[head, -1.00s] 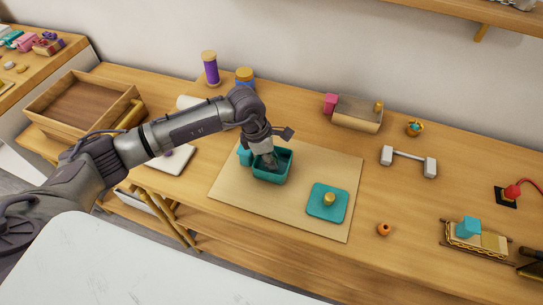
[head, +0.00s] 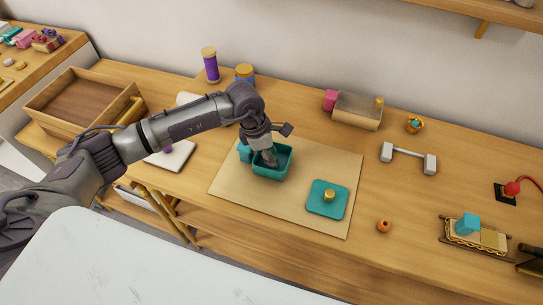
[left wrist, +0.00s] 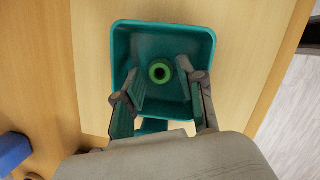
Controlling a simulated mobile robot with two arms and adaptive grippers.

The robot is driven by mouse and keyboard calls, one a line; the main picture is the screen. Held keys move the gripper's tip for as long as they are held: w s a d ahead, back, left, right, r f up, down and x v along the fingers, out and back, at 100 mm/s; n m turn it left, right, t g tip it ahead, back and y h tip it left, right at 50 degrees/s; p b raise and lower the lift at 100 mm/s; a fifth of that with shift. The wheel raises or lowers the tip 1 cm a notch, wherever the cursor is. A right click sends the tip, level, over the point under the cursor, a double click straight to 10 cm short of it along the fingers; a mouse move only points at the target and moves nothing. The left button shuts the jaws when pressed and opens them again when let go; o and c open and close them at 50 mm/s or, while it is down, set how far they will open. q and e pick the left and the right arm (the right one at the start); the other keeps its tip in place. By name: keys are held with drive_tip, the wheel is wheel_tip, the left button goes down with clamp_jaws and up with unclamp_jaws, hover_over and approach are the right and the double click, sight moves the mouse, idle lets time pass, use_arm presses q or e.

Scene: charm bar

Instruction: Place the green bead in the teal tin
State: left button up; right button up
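The teal tin (head: 285,168) stands open on the tan mat, with my left gripper (head: 270,162) reaching down into it. In the left wrist view the green bead (left wrist: 160,71) lies inside the tin (left wrist: 205,45), its hole facing up. My left gripper (left wrist: 160,78) also shows there, its two fingers spread apart with the bead visible in the gap between their tips; they do not appear closed on it. In the head view the bead is hidden by the gripper and the tin walls. My right gripper is not in view.
A teal lid (head: 320,207) with a gold knob lies on the mat (head: 232,185) right of the tin. An orange bead (head: 383,226) and a white bar-shaped stand (head: 408,158) are farther right. A wooden tray (head: 75,100) stands left, spools behind.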

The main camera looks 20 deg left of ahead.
sight(261, 165)
use_arm(q)
drive_tip(key=b+v, duration=0.3)
drive_tip(key=v, duration=0.8)
